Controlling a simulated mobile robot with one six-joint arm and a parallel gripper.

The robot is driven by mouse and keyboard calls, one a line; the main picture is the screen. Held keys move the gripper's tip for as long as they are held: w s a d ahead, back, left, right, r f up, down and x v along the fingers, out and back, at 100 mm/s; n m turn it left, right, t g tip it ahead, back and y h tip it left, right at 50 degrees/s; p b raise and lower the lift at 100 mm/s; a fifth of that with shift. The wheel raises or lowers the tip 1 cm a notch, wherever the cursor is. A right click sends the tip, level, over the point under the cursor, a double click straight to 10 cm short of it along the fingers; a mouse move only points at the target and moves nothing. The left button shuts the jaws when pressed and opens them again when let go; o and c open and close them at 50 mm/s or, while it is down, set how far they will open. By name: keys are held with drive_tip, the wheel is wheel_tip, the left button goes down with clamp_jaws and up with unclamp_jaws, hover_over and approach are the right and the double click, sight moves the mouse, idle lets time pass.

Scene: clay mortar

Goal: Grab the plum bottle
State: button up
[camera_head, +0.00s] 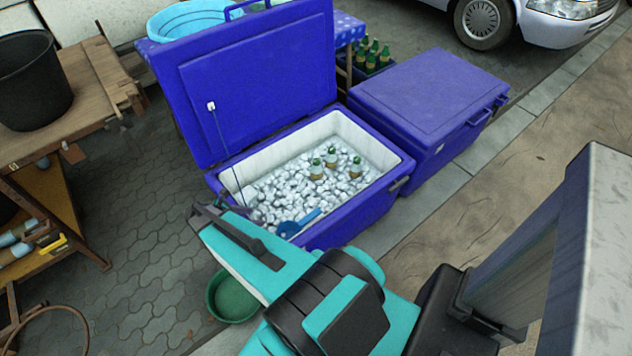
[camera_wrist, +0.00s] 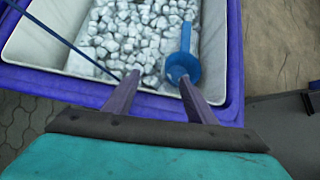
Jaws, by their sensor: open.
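Three bottles with green caps (camera_head: 331,156) stand close together in the ice of the open blue cooler (camera_head: 375,208), towards its right side. I cannot tell which of them is the plum bottle. My gripper (camera_wrist: 158,78) is open and empty in the wrist view, over the cooler's near rim at the edge of the ice. The bottles are farther right and back than my gripper in the head view, and none shows in the wrist view.
A blue scoop (camera_head: 290,229) lies on the ice by my right finger in the wrist view (camera_wrist: 183,66). The raised lid (camera_head: 260,85) and a thin cord (camera_head: 222,140) are at left. A closed cooler (camera_head: 430,95) stands right; a green basin (camera_head: 232,298) is below.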

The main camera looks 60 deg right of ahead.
drive_tip(key=w+d+f+n+h+b, duration=0.1)
drive_tip(key=w+d+b, duration=0.15)
drive_tip(key=d, duration=0.25)
drive_tip(key=w+d+f+h+b, duration=0.1)
drive_tip(key=w+d+b, duration=0.1)
drive_tip(key=d+b, duration=0.25)
drive_tip(key=m+g+h+b, duration=0.1)
drive_tip(key=m+h+b, duration=0.1)
drive_tip(key=b, duration=1.9)
approach(314, 163)
drive_tip(key=d+f, duration=0.2)
drive_tip(key=shift+w+r+g, duration=0.15)
drive_tip(key=shift+w+g, duration=0.05)
drive_tip(key=shift+g, duration=0.1)
drive_tip(key=shift+d, duration=0.1)
drive_tip(key=shift+b+x, duration=1.2)
drive_tip(key=shift+x, duration=3.05)
drive_tip(key=shift+f+b+x, duration=0.2)
drive_tip(key=shift+b+x, duration=1)
drive_tip(key=shift+x, duration=1.05)
drive_tip(key=shift+s+d+f, duration=0.1)
drive_tip(key=shift+s+d, duration=0.1)
